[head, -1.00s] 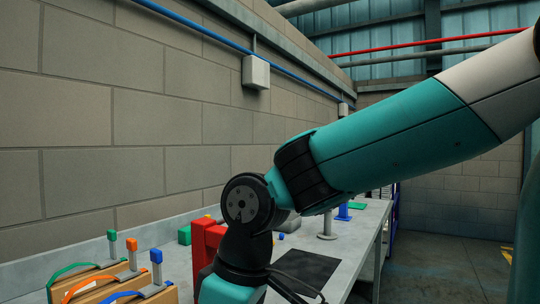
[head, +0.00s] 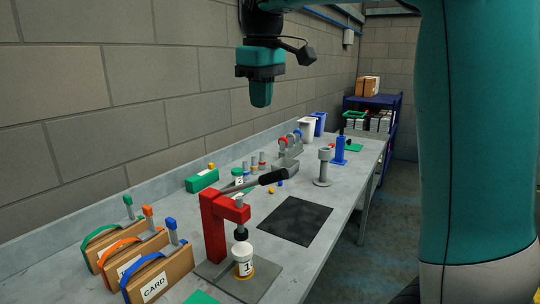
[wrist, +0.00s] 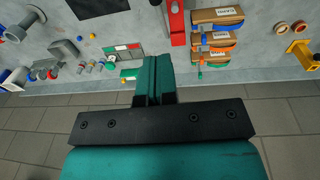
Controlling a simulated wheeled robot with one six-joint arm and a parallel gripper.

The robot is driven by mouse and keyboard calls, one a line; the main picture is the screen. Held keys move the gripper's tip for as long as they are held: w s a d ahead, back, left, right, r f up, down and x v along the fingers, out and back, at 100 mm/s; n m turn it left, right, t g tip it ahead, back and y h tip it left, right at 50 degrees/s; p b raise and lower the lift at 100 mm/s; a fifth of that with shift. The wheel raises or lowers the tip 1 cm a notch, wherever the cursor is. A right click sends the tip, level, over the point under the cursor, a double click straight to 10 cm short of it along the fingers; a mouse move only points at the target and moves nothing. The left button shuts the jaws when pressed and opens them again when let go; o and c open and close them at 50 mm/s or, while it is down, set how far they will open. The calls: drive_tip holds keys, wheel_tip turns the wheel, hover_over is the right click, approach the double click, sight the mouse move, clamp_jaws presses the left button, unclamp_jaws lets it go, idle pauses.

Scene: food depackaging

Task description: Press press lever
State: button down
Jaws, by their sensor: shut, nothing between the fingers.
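The red press (head: 214,228) stands on a grey base plate on the bench. Its press lever (head: 272,177) is a metal bar with a black grip, reaching out to the right from the top of the press. A white jar (head: 243,260) marked 1 stands under the black press head. My gripper (head: 260,104) points down, shut and empty, well above and behind the lever. In the wrist view its teal fingers (wrist: 155,80) are together, and part of the red press (wrist: 177,25) shows beyond them. The lever cannot be made out there.
Cardboard boxes (head: 160,282) with coloured handles stand left of the press. A green block (head: 201,180) and small jars lie behind it. A dark mat (head: 294,220) is to the right, with a grey stand (head: 323,167) and a blue stand (head: 340,150) beyond.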

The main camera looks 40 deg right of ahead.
hover_over(270, 174)
drive_tip(key=w+a, duration=0.1)
drive_tip(key=w, duration=0.1)
wheel_tip(270, 174, down, 9)
drive_tip(key=shift+s+d+f+p, duration=0.2)
drive_tip(key=shift+s+f+p, duration=0.15)
drive_tip(key=shift+f, duration=0.35)
drive_tip(key=shift+s+d+f+p, duration=0.15)
drive_tip(key=shift+s+f+p, duration=0.2)
drive_tip(key=shift+f, duration=0.4)
drive_tip(key=shift+s+d+f+p, duration=0.25)
drive_tip(key=shift+f+p, duration=0.1)
drive_tip(key=shift+f, duration=0.35)
